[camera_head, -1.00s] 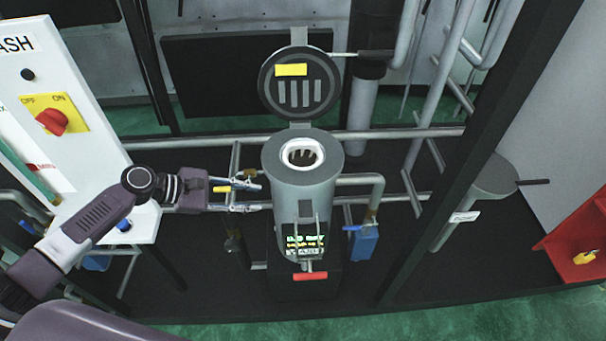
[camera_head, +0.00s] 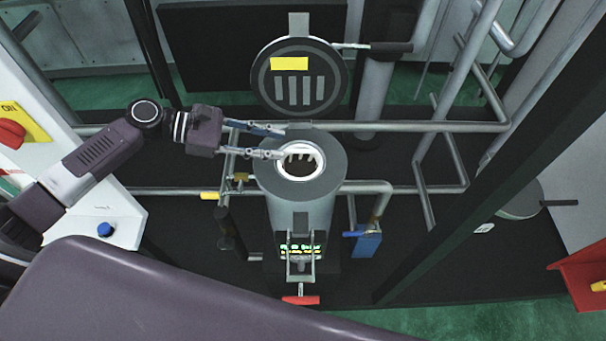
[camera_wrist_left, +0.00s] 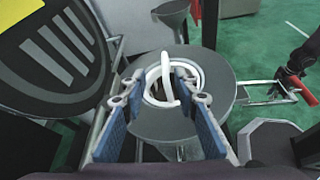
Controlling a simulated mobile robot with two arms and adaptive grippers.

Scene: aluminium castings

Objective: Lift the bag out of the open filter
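The open filter (camera_head: 300,215) is a grey upright cylinder with its round lid (camera_head: 298,78) tipped up behind it. The bag (camera_head: 318,163) sits in the filter mouth; its white rim shows, and its body is hidden inside. In the left wrist view the bag (camera_wrist_left: 166,72) shows a white ring and a raised white loop. My left gripper (camera_head: 284,142) is open over the left part of the mouth. In the left wrist view its blue-padded fingers (camera_wrist_left: 158,82) stand apart, on either side of the bag's loop. I cannot tell whether they touch it.
Pipes (camera_head: 405,127) run behind and beside the filter. A clamp with a red handle (camera_head: 300,300) is at its front. A blue-handled valve (camera_head: 366,243) is at its right, and a white control panel (camera_head: 100,220) stands at the left. The open lid is close behind the gripper.

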